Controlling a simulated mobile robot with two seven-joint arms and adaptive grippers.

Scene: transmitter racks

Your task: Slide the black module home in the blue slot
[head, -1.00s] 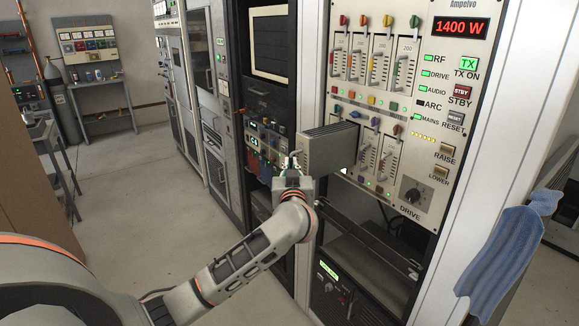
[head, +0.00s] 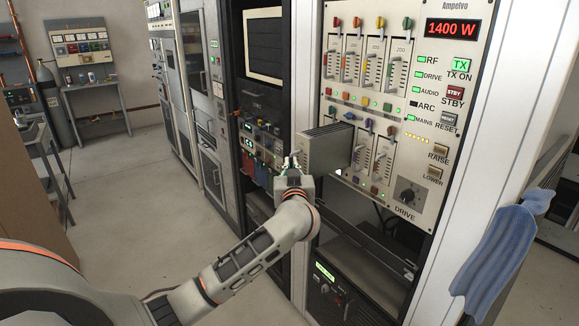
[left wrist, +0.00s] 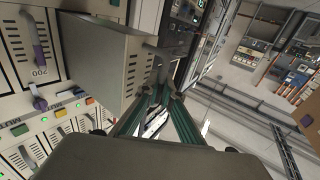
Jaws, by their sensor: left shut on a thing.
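The held module (head: 328,152) is a long box with grey sides and a dark ribbed top. It sticks out from the lower row of the transmitter rack's panel (head: 412,150). My left gripper (head: 293,160) is shut on the handle at its outer end. My right gripper is out of view.
Seated modules with handles fill the upper row (head: 370,60) and stand right of the held one. An open bay (head: 350,205) lies below the panel. A blue cloth (head: 495,255) hangs at the right. Open floor (head: 135,200) lies to the left.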

